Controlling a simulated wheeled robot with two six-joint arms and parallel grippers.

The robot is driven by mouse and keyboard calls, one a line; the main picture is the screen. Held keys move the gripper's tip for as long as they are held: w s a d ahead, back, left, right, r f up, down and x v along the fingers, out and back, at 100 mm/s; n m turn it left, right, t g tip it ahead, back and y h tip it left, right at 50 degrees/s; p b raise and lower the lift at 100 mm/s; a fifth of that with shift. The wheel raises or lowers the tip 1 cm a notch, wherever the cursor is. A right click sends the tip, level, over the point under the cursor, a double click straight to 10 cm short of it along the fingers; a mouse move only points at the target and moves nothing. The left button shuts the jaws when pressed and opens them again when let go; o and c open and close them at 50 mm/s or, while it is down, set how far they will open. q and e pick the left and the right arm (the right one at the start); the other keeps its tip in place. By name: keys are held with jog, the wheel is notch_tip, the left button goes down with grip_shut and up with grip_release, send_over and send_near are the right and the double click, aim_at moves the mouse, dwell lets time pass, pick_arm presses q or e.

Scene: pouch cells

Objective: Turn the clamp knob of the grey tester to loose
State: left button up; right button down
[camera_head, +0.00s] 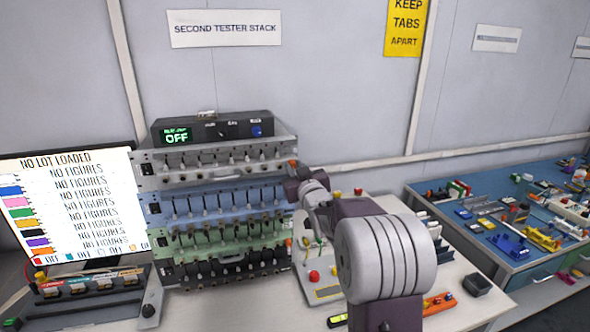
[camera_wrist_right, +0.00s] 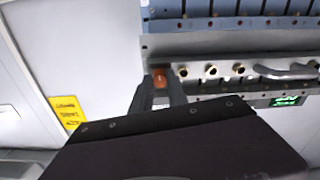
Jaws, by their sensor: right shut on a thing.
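The grey tester (camera_head: 150,170) is the top rack of the stack, with a row of small fittings along its front. Its orange clamp knob (camera_head: 293,163) is at the right end, partly covered by my right gripper (camera_head: 296,178). In the right wrist view the picture is turned over, and the grey tester's panel (camera_wrist_right: 220,44) runs to the right. There my right gripper (camera_wrist_right: 159,88) has its two fingers on either side of the orange knob (camera_wrist_right: 160,79), shut on it. The knob's turned position cannot be read. My left gripper is not in view.
Blue (camera_head: 155,208), green and dark racks sit below the grey one. A black box (camera_head: 225,130) reading OFF stands on top. A screen (camera_head: 70,200) is at left. A blue bench (camera_head: 425,187) is at right.

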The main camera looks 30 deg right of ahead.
jog(key=shift+f+n+b, duration=0.2)
jog(key=shift+n+b, duration=0.7)
jog(key=shift+b, duration=0.25)
jog(key=n+b, duration=0.4)
jog(key=shift+n, duration=0.3)
jog(key=n+b, duration=0.3)
jog(key=shift+n, duration=0.3)
jog(key=n+b, duration=0.2)
jog(key=n, duration=0.2)
jog(key=shift+n, duration=0.3)
jog(key=n+b, duration=0.1)
jog(key=n, duration=0.3)
jog(key=shift+b, duration=0.4)
jog(key=n+b, duration=0.1)
jog(key=n, duration=0.4)
jog(key=n+b, duration=0.1)
jog(key=n, duration=0.3)
jog(key=shift+n, duration=0.3)
jog(key=n, duration=0.4)
jog(key=shift+r+n+b, duration=0.1)
jog(key=shift+n+b, duration=0.3)
jog(key=shift+n, duration=0.3)
